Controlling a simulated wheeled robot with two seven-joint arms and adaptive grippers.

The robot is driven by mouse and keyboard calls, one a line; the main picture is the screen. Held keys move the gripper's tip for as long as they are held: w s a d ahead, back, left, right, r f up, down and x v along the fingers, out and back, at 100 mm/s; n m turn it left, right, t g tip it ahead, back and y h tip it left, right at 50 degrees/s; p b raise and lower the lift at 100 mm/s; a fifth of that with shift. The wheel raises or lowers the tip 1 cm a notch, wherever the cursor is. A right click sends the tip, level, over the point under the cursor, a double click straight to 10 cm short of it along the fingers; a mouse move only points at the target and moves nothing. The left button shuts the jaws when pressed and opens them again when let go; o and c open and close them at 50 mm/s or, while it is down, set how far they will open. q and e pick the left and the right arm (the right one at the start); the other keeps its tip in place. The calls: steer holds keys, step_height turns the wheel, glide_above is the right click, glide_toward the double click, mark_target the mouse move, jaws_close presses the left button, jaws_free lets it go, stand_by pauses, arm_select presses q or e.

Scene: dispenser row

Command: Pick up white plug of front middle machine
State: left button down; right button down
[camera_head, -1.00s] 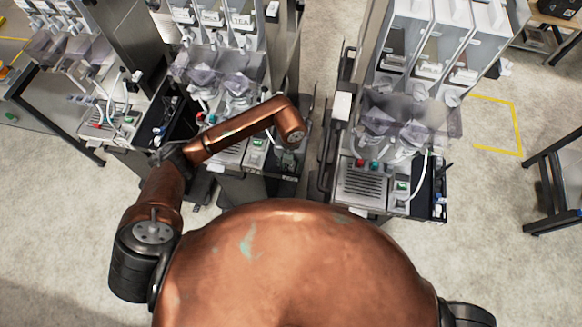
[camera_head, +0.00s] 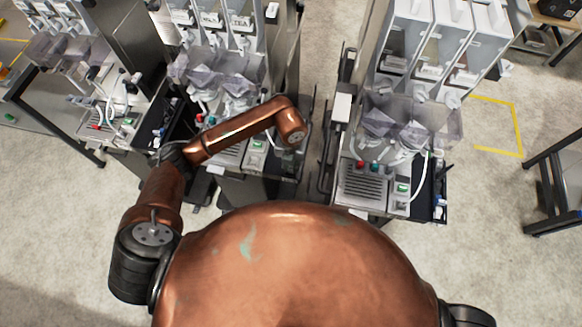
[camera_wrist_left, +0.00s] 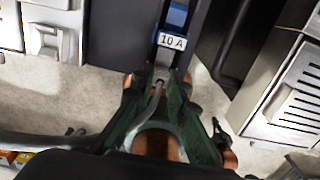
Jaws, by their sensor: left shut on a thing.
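The middle coffee-dispenser machine (camera_head: 218,68) stands front centre-left in the head view, with my left arm across its lower front. My left gripper is hidden below the arm's end there. In the left wrist view my left gripper (camera_wrist_left: 161,82) is shut on the white plug (camera_wrist_left: 162,72), just below a dark strip with a blue socket (camera_wrist_left: 177,15) and a "10 A" label (camera_wrist_left: 172,41). A pale cable (camera_wrist_left: 153,104) runs from the plug back between the fingers. The fingers hide much of the plug, so I cannot tell whether it is still in the socket.
Another dispenser machine (camera_head: 417,75) stands to the right and one (camera_head: 65,60) to the left. A black table frame (camera_head: 556,180) is at the far right. Bare floor (camera_head: 492,185) lies between it and the right machine.

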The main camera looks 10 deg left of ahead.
arm_select(q)
steer(key=shift+w+r, duration=0.15)
steer(key=shift+r, duration=0.3)
steer(key=s+d+r+b, duration=0.2)
steer(key=s+d+r, duration=0.1)
steer(key=s+r, duration=0.8)
steer(key=s, duration=0.3)
steer(key=shift+r, duration=0.4)
steer(key=shift+w+r, duration=0.1)
steer(key=shift+r, duration=0.45)
steer(key=shift+r+p, duration=0.4)
steer(key=shift+r, duration=0.1)
step_height(320, 180, up, 3)
steer(key=shift+f+p, duration=0.1)
steer(key=shift+p, duration=0.75)
